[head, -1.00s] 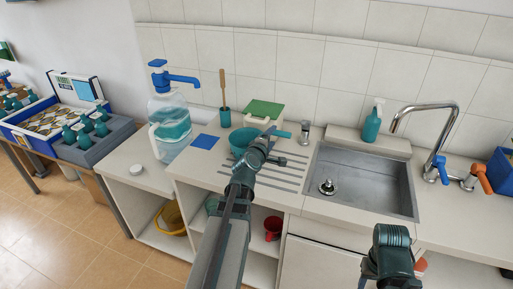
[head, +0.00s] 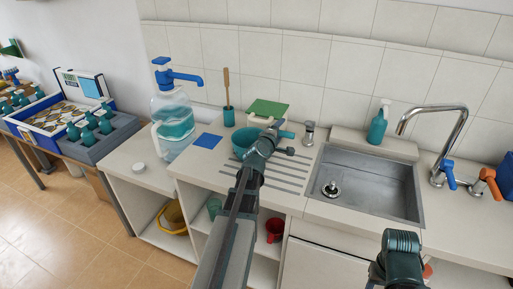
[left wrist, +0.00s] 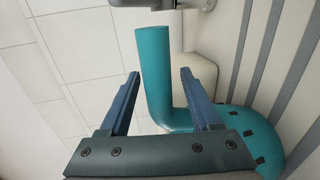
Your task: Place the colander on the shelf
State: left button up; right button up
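The teal colander (head: 241,146) sits on the ribbed drainboard left of the sink, its handle pointing right. In the left wrist view its slotted bowl (left wrist: 254,122) is at lower right and its handle (left wrist: 154,70) runs up between my fingers. My left gripper (head: 282,137) is at the handle; in the left wrist view the gripper (left wrist: 159,74) is open, with gaps on both sides of the handle. I cannot tell how deep the handle lies between the fingers. My right arm shows at lower right; its gripper is out of view. Open shelves (head: 258,268) are under the counter.
A yellow bowl (head: 173,218), a green cup (head: 214,207) and a red mug (head: 274,229) stand on the shelves. A water jug (head: 173,118), brush holder (head: 228,117), green-lidded box (head: 268,108) and soap bottle (head: 377,125) line the counter.

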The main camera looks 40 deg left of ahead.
pick_arm(q)
grip_shut()
dwell(1.3)
